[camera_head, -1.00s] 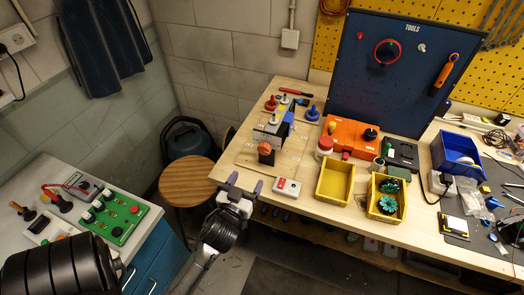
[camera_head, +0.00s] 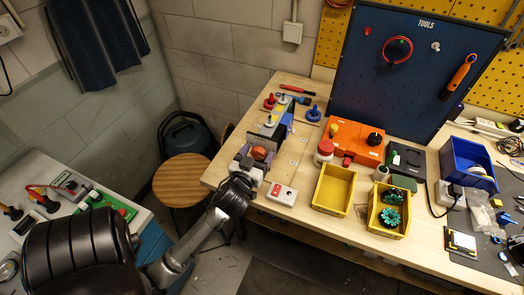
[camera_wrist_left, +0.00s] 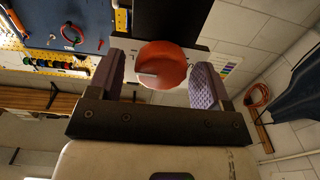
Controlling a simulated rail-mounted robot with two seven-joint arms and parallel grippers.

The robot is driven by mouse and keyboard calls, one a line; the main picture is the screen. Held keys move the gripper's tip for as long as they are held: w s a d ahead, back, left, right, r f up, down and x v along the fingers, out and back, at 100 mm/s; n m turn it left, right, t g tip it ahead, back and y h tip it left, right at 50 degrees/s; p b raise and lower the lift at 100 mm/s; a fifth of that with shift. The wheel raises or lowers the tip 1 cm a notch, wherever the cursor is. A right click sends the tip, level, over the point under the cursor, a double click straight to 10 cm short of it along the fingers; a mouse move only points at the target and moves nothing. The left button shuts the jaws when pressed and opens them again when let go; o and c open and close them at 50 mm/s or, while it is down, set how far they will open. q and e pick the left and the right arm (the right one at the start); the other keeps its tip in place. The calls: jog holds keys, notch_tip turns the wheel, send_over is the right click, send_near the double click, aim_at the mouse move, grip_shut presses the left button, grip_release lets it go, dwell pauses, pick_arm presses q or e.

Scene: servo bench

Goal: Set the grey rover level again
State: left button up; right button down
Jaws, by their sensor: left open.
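An orange round knob (camera_head: 259,153) stands at the near left part of the wooden bench, in front of a grey block-like rig (camera_head: 268,129). My left gripper (camera_head: 257,160) is open, with its purple-padded fingers around the knob. In the left wrist view the knob (camera_wrist_left: 162,65) sits between the two pads, with visible gaps on both sides and a dark post behind it. No thing can be surely told as a grey rover; my gripper and arm hide part of the rig. My right gripper is out of view.
A small white control box (camera_head: 282,194) with a red button lies just right of my left gripper. Yellow bins (camera_head: 333,207), an orange case (camera_head: 355,141) and a blue bin (camera_head: 464,163) stand farther right. A round wooden stool (camera_head: 181,180) is left of the bench.

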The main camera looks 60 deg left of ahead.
pick_arm(q)
jog(key=shift+c, duration=0.5)
jog(key=c, duration=1.1)
jog(key=shift+c, duration=0.2)
jog(key=shift+w, duration=0.1)
